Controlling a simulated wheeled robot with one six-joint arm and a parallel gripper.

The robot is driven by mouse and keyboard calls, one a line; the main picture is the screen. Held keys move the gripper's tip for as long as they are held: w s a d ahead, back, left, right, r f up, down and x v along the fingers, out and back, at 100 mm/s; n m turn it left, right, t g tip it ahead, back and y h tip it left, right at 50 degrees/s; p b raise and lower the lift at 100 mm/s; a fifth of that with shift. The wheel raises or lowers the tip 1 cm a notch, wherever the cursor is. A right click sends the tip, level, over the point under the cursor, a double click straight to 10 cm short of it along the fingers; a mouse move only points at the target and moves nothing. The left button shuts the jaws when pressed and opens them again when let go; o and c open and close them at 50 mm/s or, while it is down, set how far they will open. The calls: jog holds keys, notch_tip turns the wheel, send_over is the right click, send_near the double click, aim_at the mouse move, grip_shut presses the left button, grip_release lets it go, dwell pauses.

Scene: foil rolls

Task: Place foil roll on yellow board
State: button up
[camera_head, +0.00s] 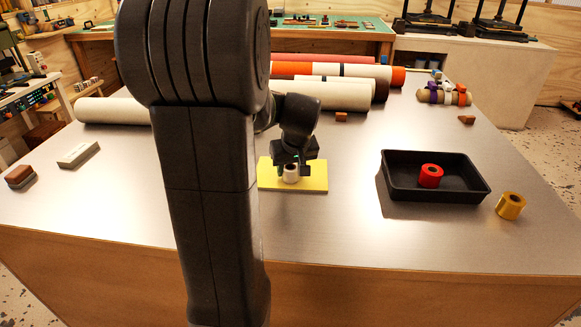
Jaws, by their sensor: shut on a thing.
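The yellow board (315,182) lies flat on the metal table in the middle of the view, its left end partly hidden behind my arm. A red foil roll (430,176) stands in the black tray (437,202). A gold foil roll (511,206) stands on the table to the right of the tray.
Large white, orange and red rolls (340,95) lie across the back. Small wooden wedges (341,117) lie in front of and beside them. A pale block (78,155) and a brown block (20,177) lie at the left. The table between board and tray is clear.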

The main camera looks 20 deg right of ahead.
jog(key=shift+f, duration=0.15)
jog(key=o, duration=1)
jog(key=shift+s+r, duration=0.1)
jog(key=shift+r, duration=0.5)
jog(key=v, duration=1.1)
jog(key=shift+s+r, duration=0.1)
jog(key=shift+s, duration=0.1)
